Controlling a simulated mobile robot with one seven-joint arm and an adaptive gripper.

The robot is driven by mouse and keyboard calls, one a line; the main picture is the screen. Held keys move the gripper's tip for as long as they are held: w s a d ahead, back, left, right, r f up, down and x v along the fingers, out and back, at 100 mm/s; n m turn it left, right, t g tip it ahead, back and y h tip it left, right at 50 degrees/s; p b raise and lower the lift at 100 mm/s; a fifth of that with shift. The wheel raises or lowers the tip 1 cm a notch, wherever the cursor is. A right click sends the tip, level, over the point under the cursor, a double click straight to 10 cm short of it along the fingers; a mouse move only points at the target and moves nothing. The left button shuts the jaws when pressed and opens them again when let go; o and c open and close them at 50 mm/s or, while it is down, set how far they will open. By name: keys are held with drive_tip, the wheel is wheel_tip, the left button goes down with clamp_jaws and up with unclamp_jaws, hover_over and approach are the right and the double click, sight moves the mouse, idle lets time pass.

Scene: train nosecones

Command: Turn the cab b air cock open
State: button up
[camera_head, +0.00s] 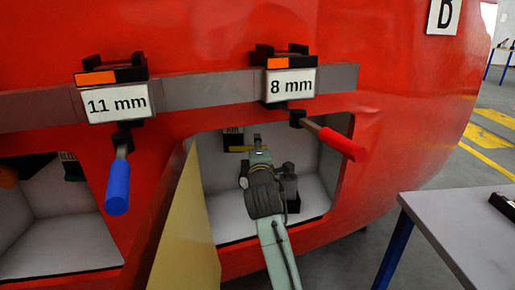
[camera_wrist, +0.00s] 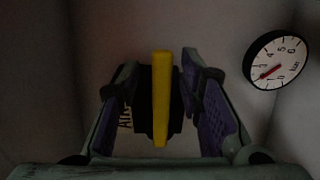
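The air cock has a yellow lever (camera_wrist: 160,100) on a dark body, at the back wall of the right-hand open compartment. The lever also shows in the head view (camera_head: 241,149), lying roughly level, partly hidden by my gripper. My gripper (camera_wrist: 155,82) is inside the compartment, open, with one finger on each side of the lever. Gaps show between the fingers and the lever, so it is not clamped. A label beginning "AI" (camera_wrist: 125,118) is partly hidden behind the left finger. I cannot read a cab letter on it.
A pressure gauge (camera_wrist: 277,60) is on the right in the wrist view. A yellowish door (camera_head: 187,235) stands open left of the compartment. A grey table (camera_head: 460,225) stands at right.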

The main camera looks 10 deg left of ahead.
drive_tip(key=shift+s, duration=0.15)
drive_tip(key=v, duration=1.1)
drive_tip(key=shift+s, duration=0.4)
